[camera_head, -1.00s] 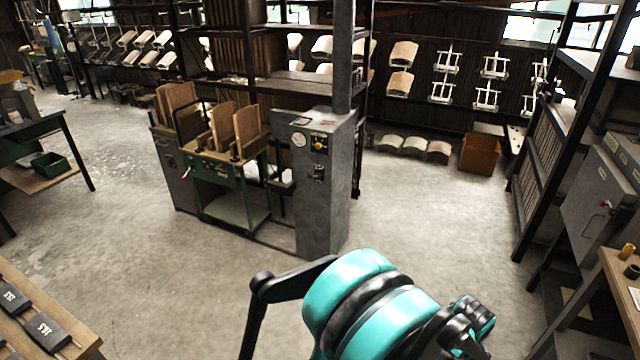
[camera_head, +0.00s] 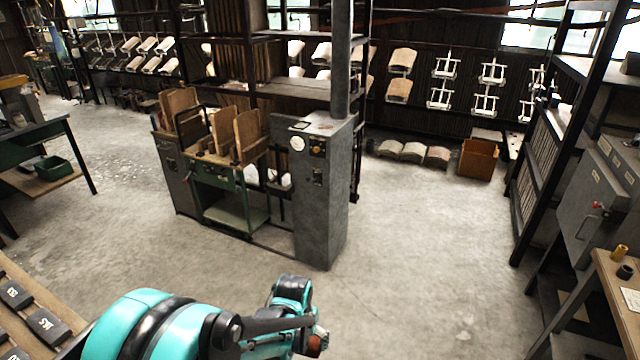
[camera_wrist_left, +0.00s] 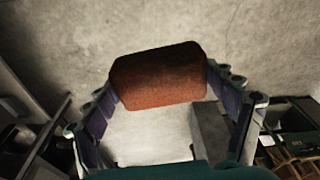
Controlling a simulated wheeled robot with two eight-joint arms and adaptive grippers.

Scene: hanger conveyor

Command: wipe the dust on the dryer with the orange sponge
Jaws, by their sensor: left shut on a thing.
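The orange sponge (camera_wrist_left: 160,76) is a rounded, reddish-brown block held between the two fingers of my left gripper (camera_wrist_left: 164,84), shut on its ends. In the head view my teal and black left arm lies low at the bottom, and a small orange patch shows at its end, too small to make out well. The dryer seems to be the tall grey cabinet (camera_head: 322,205) with a gauge and a pipe rising from its top. My left gripper is apart from it, on the near side. Dust on it cannot be told clearly. My right gripper is not in view.
A green-framed machine (camera_head: 222,180) with wooden boards adjoins the cabinet's left side. A bench with dark plates (camera_head: 40,325) is at lower left. A wooden table (camera_head: 615,290) and a dark rack (camera_head: 535,165) stand at right. The concrete floor (camera_head: 430,270) between is open.

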